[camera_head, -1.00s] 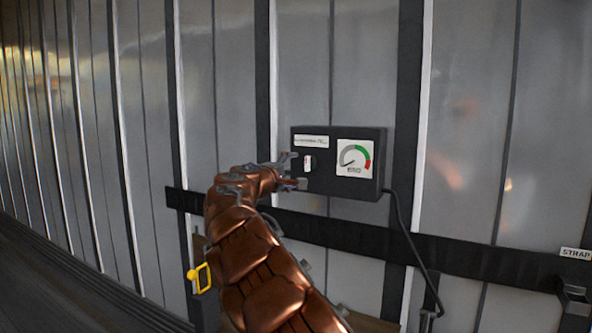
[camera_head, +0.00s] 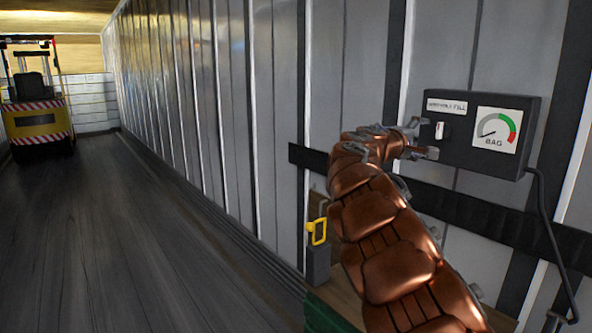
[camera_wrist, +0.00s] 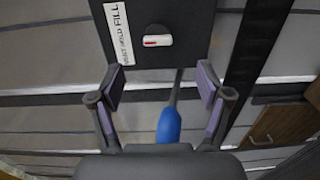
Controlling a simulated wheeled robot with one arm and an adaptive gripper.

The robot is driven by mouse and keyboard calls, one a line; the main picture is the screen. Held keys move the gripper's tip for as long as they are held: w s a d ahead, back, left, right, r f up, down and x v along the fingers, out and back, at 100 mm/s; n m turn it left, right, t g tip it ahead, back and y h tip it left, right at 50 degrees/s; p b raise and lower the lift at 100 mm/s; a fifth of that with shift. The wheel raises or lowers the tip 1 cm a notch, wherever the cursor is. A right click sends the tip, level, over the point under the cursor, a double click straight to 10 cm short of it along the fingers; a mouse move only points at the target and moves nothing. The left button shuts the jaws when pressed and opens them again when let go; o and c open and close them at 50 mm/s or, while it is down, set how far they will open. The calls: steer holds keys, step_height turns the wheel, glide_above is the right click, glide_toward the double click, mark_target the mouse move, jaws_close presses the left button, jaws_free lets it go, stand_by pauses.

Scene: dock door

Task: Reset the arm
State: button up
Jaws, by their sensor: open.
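My copper-plated arm reaches up to the wall, and my gripper (camera_head: 424,138) is just in front of a dark control box (camera_head: 462,150), close to its small white switch (camera_head: 440,130). In the wrist view my gripper (camera_wrist: 158,84) is open, its two purple-padded fingers apart with nothing held between them. The switch (camera_wrist: 158,40), white with a red mark, lies beyond the fingertips, beside a "FILL" label (camera_wrist: 118,33). Whether a finger touches the box is unclear in the head view.
The box has a gauge marked BAG (camera_head: 496,130) and a cable (camera_head: 552,240). A blue object (camera_wrist: 169,125) shows beyond the fingers.

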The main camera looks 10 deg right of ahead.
steer(key=s+f+m+g+y+p, duration=0.1)
steer(key=s+f+m+g+y, duration=0.35)
steer(key=s, duration=0.75)
steer(key=s+f+m+g+y+p, duration=0.1)
steer(key=s+f+m+g+p, duration=0.1)
steer(key=s+f, duration=0.8)
steer(key=s+a+f+g+y+p, duration=0.1)
steer(key=s+a+f+y, duration=0.2)
steer(key=s+a, duration=0.5)
steer(key=s+a+f+g+y, duration=0.2)
steer(key=s+a+f, duration=0.4)
steer(key=s, duration=0.6)
steer(key=s+a+f+g+y+p, duration=0.1)
steer(key=s+a+f+y, duration=0.4)
steer(key=s+a, duration=0.5)
steer(key=shift+s+f+p, duration=0.2)
steer(key=shift+s+p, duration=0.1)
steer(key=shift+s, duration=0.25)
